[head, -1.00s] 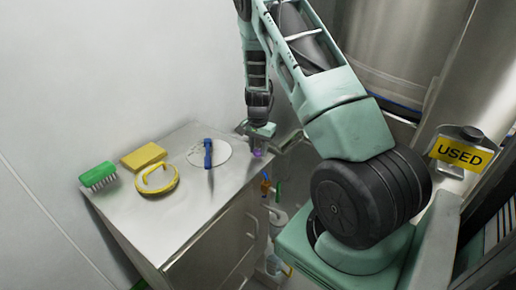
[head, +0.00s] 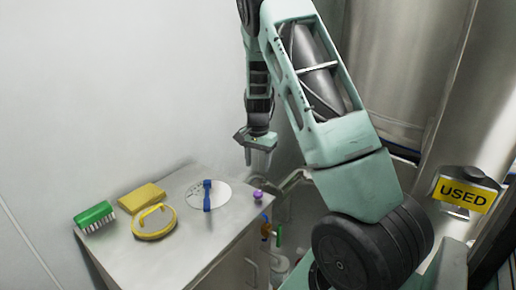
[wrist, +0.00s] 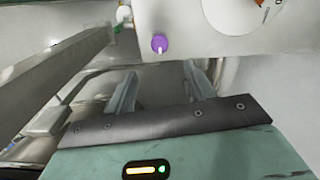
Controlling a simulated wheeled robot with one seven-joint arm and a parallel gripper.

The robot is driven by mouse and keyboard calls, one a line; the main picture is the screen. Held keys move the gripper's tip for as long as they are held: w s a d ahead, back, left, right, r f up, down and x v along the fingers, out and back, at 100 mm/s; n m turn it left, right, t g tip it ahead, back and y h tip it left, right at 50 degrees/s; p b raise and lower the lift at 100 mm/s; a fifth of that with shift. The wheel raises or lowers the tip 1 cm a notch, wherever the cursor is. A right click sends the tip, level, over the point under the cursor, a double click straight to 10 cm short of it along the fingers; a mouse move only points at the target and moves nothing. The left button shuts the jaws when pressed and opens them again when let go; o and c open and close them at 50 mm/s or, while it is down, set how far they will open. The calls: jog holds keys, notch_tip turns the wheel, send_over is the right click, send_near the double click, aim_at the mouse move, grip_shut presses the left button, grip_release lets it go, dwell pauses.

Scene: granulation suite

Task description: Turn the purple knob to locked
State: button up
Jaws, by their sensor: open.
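The purple knob (head: 258,195) is small and sits at the right edge of the metal cabinet top. It also shows in the wrist view (wrist: 159,44), with a pale pointer mark on its lower side. Any lock labels are too small to read. My gripper (head: 258,167) is open and empty, pointing down above the knob and the cabinet's back right corner. In the wrist view my two fingers (wrist: 160,85) stand apart, with the knob beyond them and not between them. Nothing touches the knob.
Colored valves and pipes (head: 272,235) run beside the cabinet. A yellow USED sign (head: 466,194) hangs at right.

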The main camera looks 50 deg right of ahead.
notch_tip(320, 180, up, 6)
jog(key=shift+f, duration=0.1)
dwell(0.6)
jog(key=s+a+r+n+y, duration=0.15)
jog(key=a+n, duration=0.35)
jog(key=a, duration=0.9)
jog(key=s+a+r+n, duration=0.15)
jog(key=a+n, duration=0.35)
jog(key=a, duration=1)
jog(key=s+a+n, duration=0.6)
jog(key=s+a, duration=0.1)
jog(key=s, duration=0.3)
jog(key=s+a+n, duration=0.7)
jog(key=s, duration=0.3)
jog(key=shift+s+a+h, duration=0.35)
jog(key=shift+s+h, duration=0.05)
jog(key=shift+h, duration=0.05)
jog(key=shift+r, duration=0.1)
